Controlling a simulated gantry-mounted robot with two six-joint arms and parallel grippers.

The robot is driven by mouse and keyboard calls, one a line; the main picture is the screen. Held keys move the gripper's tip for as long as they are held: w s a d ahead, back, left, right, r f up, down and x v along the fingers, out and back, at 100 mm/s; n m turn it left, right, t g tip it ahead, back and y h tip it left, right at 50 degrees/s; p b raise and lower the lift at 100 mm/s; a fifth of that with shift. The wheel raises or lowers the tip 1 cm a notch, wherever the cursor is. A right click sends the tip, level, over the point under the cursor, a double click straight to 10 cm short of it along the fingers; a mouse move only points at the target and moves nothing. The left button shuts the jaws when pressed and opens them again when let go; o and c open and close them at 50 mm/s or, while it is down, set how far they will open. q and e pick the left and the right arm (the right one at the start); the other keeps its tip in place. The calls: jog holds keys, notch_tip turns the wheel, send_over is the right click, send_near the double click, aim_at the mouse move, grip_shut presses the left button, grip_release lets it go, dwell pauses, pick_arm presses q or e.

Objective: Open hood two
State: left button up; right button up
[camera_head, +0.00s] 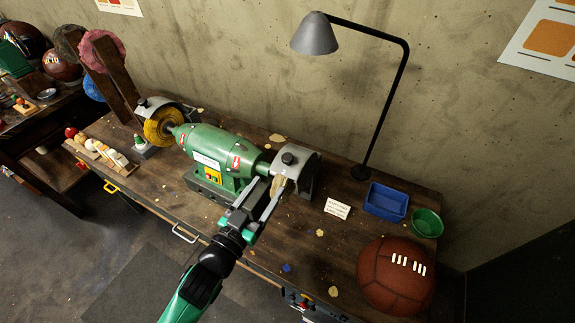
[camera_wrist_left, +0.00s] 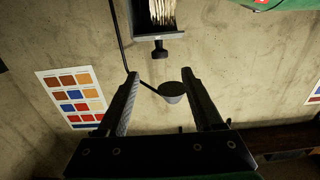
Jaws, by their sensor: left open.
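A green polishing machine (camera_head: 215,158) stands on the bench with a hood at each end. The right grey hood (camera_head: 303,168) has a black knob (camera_head: 287,158) and covers a pale wheel. The left hood (camera_head: 160,103) is around a yellow wheel (camera_head: 160,127). I cannot read which is numbered two. My left gripper (camera_head: 264,187) is open and empty, in front of the right hood. In the left wrist view the hood (camera_wrist_left: 160,36), its knob (camera_wrist_left: 160,50) and pale wheel bristles show beyond the fingertips (camera_wrist_left: 160,78), apart from them. My right gripper is not in view.
A black lamp (camera_head: 315,35) arches over the bench right of the machine. A white card (camera_head: 337,208), blue tray (camera_head: 386,201), green bowl (camera_head: 427,222) and brown leather ball (camera_head: 396,275) are on the right.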

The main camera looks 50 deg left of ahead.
aim_at(285, 162)
pick_arm(q)
jog(key=x, duration=1.1)
jog(key=shift+w+r, duration=0.1)
jog(key=shift+w, duration=0.15)
grip_shut()
dwell(0.8)
